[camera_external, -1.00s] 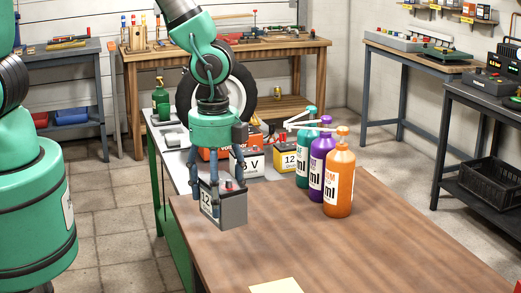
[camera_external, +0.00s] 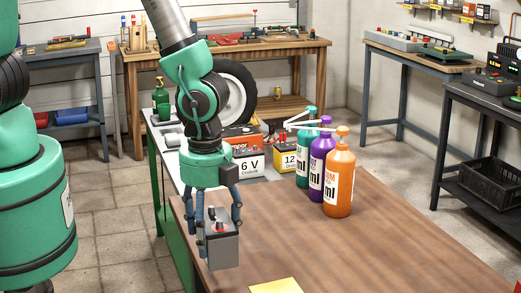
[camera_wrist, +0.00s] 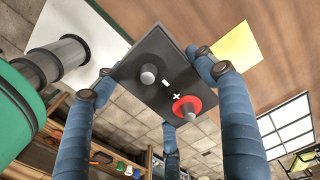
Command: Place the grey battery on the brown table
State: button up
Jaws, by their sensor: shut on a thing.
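The grey battery (camera_external: 221,250) is held in the blue fingers of my gripper (camera_external: 218,222), near the left edge of the brown table (camera_external: 330,235). In the external view it looks upright; I cannot tell whether its base touches the tabletop. In the wrist view the battery's dark top (camera_wrist: 170,85) shows a grey minus terminal and a red plus terminal, with the fingers around it. The table top (camera_wrist: 205,20) lies behind it there.
A yellow sheet (camera_external: 276,286) lies on the table's front edge. Orange (camera_external: 340,180), purple (camera_external: 317,165) and teal (camera_external: 304,165) bottles stand at the back. Batteries marked 6 V (camera_external: 250,164) and 12 (camera_external: 286,162) stand on the white surface behind. The table's middle is clear.

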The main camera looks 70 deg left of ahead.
jog(key=shift+f, duration=0.15)
jog(key=shift+w, duration=0.1)
jog(key=shift+w+d, duration=0.25)
jog(key=shift+w, duration=0.1)
send_over(287, 286)
jog(key=shift+f+b, duration=0.35)
jog(key=shift+f, duration=0.35)
jog(key=shift+f, duration=0.1)
jog(key=shift+f, duration=1.7)
jog(key=shift+f, duration=0.15)
jog(key=o, duration=1.9)
